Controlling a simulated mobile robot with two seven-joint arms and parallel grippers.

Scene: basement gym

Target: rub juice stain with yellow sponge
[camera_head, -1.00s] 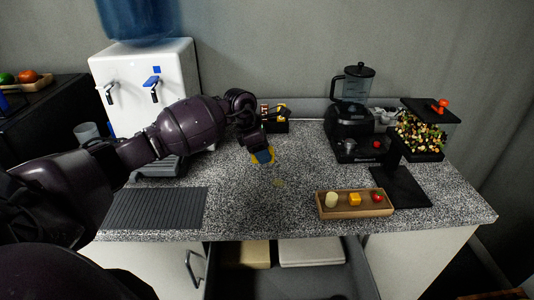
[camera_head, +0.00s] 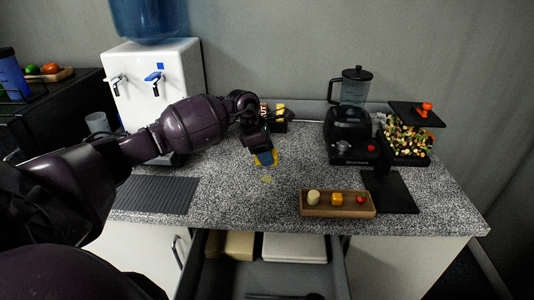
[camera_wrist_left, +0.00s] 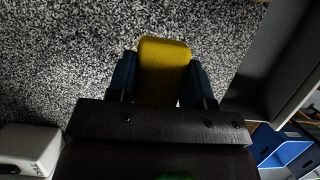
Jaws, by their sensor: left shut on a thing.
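My left gripper (camera_head: 264,158) is shut on the yellow sponge (camera_head: 276,159), over the speckled counter behind the stain. In the left wrist view the sponge (camera_wrist_left: 163,68) sticks out between the two blue fingers of the gripper (camera_wrist_left: 162,82). In the head view the sponge is mostly hidden by the fingers. The juice stain (camera_head: 266,179) is a small, faint yellowish patch on the counter, just in front of the gripper. I cannot tell whether the sponge touches the counter. My right gripper is not in view.
A wooden tray (camera_head: 337,211) with small food pieces lies front right of the stain. A dark ribbed mat (camera_head: 155,194) lies at left. A blender (camera_head: 350,125) and a food container (camera_head: 408,140) stand back right. An open drawer (camera_head: 335,262) is below the counter edge.

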